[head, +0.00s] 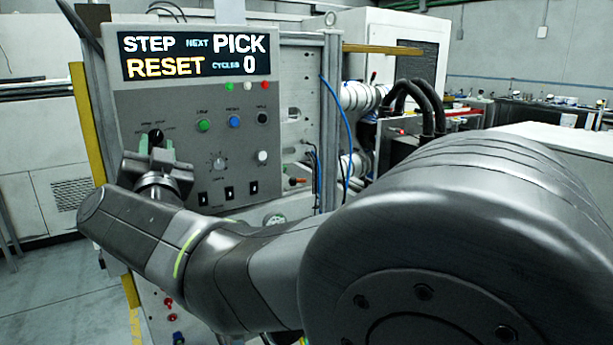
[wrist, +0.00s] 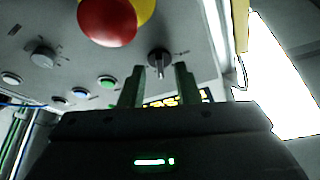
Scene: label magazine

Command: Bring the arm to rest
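My arm reaches from the lower right to the control panel (head: 200,165) at the left of the head view. My gripper (head: 157,148) is in front of a black selector knob (head: 156,135) on the panel's left side. In the wrist view the two fingers of my gripper (wrist: 159,80) stand apart, with the knob (wrist: 160,59) centred between their tips. A gap shows on each side of the knob, and nothing is held. Whether the fingertips reach past the knob's front I cannot tell. The display (head: 193,55) reads STEP, NEXT PICK, RESET, CYCLES 0.
A red mushroom button (wrist: 107,20) on a yellow base is close to my gripper in the wrist view. Green (head: 204,125) and blue (head: 235,121) buttons and black switches are on the panel. A blue cable (head: 345,130) hangs to its right. Open floor (head: 60,285) lies at left.

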